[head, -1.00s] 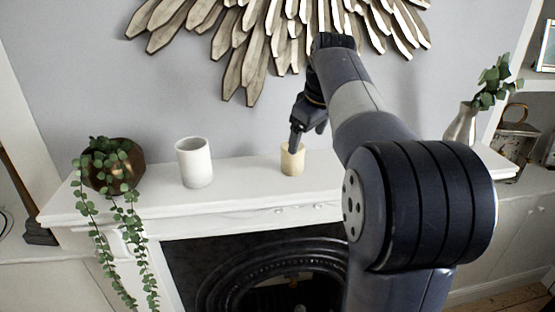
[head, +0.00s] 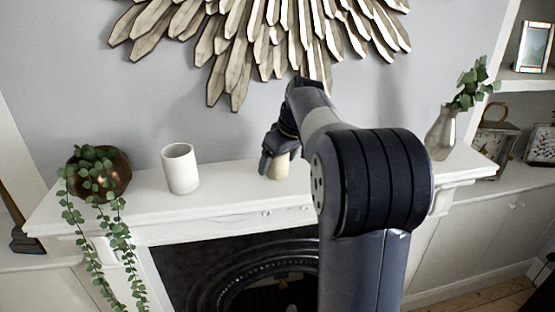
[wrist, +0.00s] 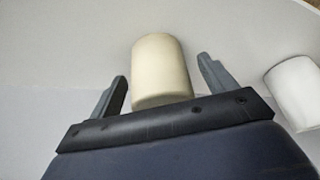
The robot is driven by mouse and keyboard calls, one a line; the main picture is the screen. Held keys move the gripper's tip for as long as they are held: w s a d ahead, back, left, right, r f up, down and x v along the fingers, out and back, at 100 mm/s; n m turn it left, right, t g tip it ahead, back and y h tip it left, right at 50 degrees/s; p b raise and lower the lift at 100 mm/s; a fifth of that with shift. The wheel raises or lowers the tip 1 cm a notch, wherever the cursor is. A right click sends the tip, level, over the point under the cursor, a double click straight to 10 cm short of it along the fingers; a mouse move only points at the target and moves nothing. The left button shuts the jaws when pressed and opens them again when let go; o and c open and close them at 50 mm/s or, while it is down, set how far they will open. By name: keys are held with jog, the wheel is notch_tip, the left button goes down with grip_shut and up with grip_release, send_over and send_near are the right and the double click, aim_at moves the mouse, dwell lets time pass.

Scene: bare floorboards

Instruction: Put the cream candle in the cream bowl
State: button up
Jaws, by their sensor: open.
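The cream candle (head: 279,170) is a short upright cylinder on the white mantel shelf. In the wrist view the candle (wrist: 161,70) stands between the two fingers of my gripper (wrist: 166,88), with a gap on each side. In the head view my gripper (head: 273,160) is down at the candle and partly covers it. My gripper is open. I see no cream bowl in either view.
A white cup-like vessel (head: 180,169) stands left of the candle on the mantel shelf (head: 222,190). A bronze pot (head: 117,176) with trailing leaves is at the left end, a silver vase (head: 441,133) at the right. A wooden sunburst (head: 240,45) hangs above.

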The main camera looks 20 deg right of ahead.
jog(key=shift+w+a+f, duration=0.1)
jog(key=shift+w+f, duration=0.1)
jog(key=shift+f, duration=0.35)
jog(key=c, duration=1.3)
jog(key=shift+o, duration=0.2)
jog(key=shift+r, duration=0.1)
